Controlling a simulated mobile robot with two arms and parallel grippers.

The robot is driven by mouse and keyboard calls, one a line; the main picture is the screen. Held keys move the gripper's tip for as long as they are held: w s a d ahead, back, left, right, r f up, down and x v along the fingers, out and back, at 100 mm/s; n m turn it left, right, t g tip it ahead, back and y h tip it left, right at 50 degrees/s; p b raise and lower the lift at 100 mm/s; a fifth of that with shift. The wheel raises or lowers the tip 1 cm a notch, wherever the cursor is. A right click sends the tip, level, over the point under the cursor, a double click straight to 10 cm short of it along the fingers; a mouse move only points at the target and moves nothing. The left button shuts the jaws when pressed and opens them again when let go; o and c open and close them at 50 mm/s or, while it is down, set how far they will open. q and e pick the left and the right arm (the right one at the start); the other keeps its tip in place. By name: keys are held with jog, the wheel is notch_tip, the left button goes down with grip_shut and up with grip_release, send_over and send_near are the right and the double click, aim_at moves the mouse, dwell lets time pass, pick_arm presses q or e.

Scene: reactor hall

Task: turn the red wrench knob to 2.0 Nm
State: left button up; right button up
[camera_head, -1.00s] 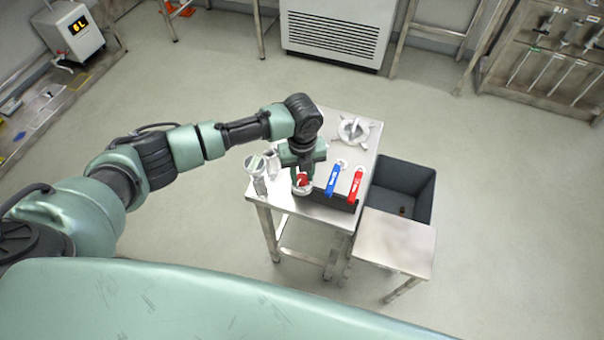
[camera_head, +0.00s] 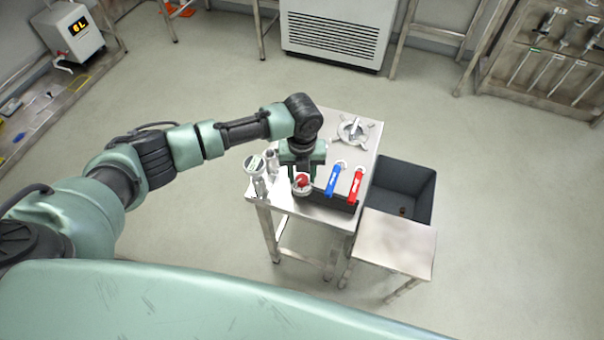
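A red knob (camera_head: 301,184) sits on a small round white base at the front of the metal table, left of two wrenches. A red-handled wrench (camera_head: 355,186) and a blue-handled wrench (camera_head: 332,181) lean in a dark holder to its right. My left gripper (camera_head: 303,172) points down just behind the red knob. Its two green fingers are apart, with a gap between them, and I see nothing held. Whether a finger touches the knob is unclear. The knob's scale is too small to read. My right gripper is not in view.
A white gauge-like device (camera_head: 254,168) stands left of the gripper, close to it. A round metal fixture (camera_head: 353,130) is at the table's back right. A dark bin (camera_head: 405,185) and a lower metal side table (camera_head: 395,243) stand to the right.

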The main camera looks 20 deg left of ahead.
aim_at(302, 178)
pick_arm(q)
jog(key=shift+o, duration=0.3)
notch_tip(302, 178, up, 8)
jog(key=shift+f+b, duration=0.1)
jog(key=shift+b, duration=0.8)
